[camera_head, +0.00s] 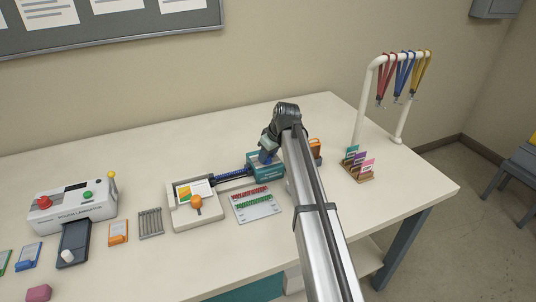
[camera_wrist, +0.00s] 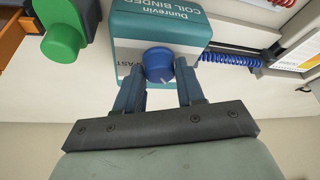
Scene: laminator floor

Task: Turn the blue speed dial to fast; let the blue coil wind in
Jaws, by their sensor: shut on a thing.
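The teal and white coil binder (camera_head: 258,176) stands on the table; its upside-down lettering shows in the wrist view (camera_wrist: 160,28). The blue speed dial (camera_wrist: 158,58) is on its face, with a pale mark on its lower edge in the wrist view. The word FAST is partly visible left of the dial. My gripper (camera_wrist: 159,70) is shut on the dial, one finger on each side. The blue coil (camera_wrist: 229,60) extends from the side of the binder and lies along a dark rail in the head view (camera_head: 232,174). In the head view my arm partly hides the dial area.
A green knob (camera_wrist: 63,40) is close to the left finger in the wrist view. A tray with an orange knob (camera_head: 196,203), a pad with red and green rows (camera_head: 257,203) and a laminator (camera_head: 80,206) lie left of my arm. A lanyard rack (camera_head: 361,100) stands right.

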